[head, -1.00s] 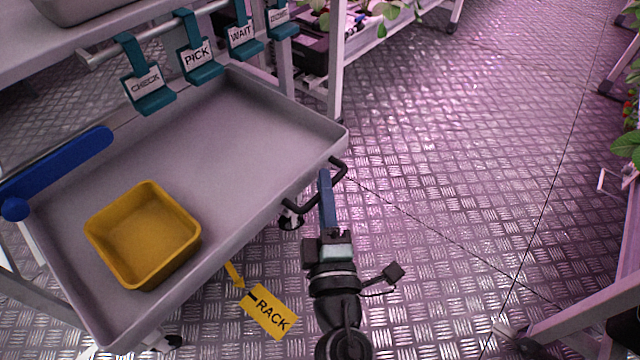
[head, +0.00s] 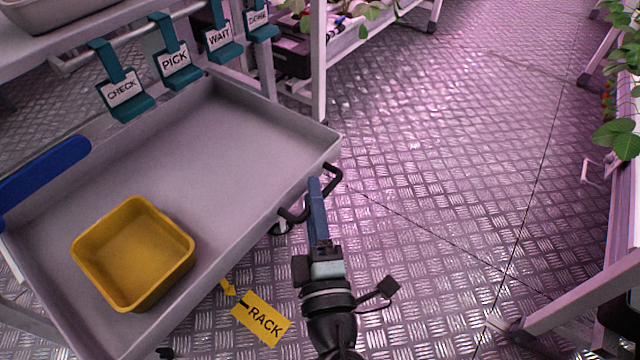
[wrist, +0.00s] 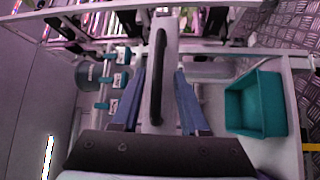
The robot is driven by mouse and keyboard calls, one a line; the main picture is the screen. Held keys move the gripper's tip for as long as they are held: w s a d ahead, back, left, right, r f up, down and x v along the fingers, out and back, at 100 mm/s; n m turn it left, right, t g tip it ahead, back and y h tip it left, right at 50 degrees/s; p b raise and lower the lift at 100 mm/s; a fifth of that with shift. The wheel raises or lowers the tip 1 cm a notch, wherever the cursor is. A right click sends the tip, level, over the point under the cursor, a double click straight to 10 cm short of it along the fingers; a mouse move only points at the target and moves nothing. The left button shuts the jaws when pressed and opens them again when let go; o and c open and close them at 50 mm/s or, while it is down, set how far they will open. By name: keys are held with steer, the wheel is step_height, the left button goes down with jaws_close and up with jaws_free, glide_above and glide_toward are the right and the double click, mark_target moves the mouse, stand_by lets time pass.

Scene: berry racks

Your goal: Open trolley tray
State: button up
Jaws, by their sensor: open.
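The trolley tray (head: 235,130) is a wide grey tray with a raised rim, at the left of the head view. A black bar handle (head: 291,216) sticks out from its front edge. My gripper (head: 314,184) is at this handle, its blue fingers covering the middle of it. In the wrist view my gripper (wrist: 160,75) is open, with one finger on each side of the black handle (wrist: 157,80). A gap shows between the handle and each finger. I cannot tell how deep the handle sits between them.
A yellow bin (head: 135,255) stands in the tray. Teal tags (head: 176,58) hang from a rail behind it, and a blue bar (head: 45,180) crosses its left side. A yellow RACK sign (head: 262,318) is below. A teal bin (wrist: 257,104) shows at the wrist view's right. The aisle floor (head: 440,170) is clear.

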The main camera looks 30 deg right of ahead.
steer(key=b+v, duration=0.6)
steer(key=v, duration=0.5)
steer(key=shift+a, duration=0.1)
